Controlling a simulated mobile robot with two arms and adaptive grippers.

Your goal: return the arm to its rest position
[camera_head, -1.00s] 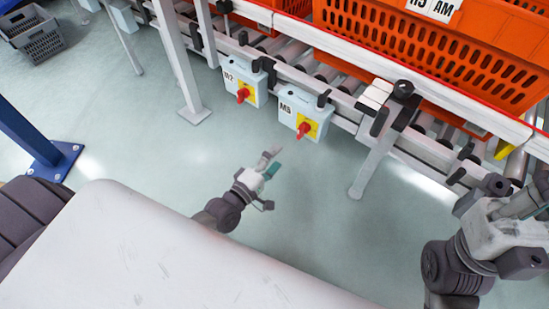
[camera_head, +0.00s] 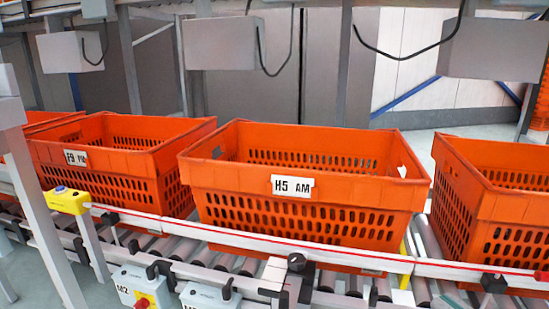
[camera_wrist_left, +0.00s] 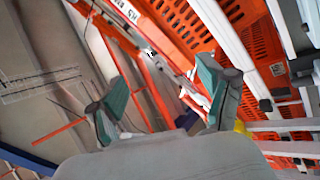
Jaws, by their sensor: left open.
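My left gripper (camera_wrist_left: 163,82) shows in the left wrist view with its two teal-padded fingers spread apart. It is open and nothing is between the fingers. Beyond it, apart from the fingers, are orange totes and pale rails. Neither of my arms shows in the head view now, so the arm's full pose is hidden. My right gripper is not in view.
An orange tote labelled H5 AM (camera_head: 304,215) stands on the roller conveyor, with another orange tote on its left (camera_head: 100,160) and one on its right (camera_head: 500,215). A white rail (camera_head: 330,256) runs along the conveyor's front. Grey boxes (camera_head: 225,43) hang above.

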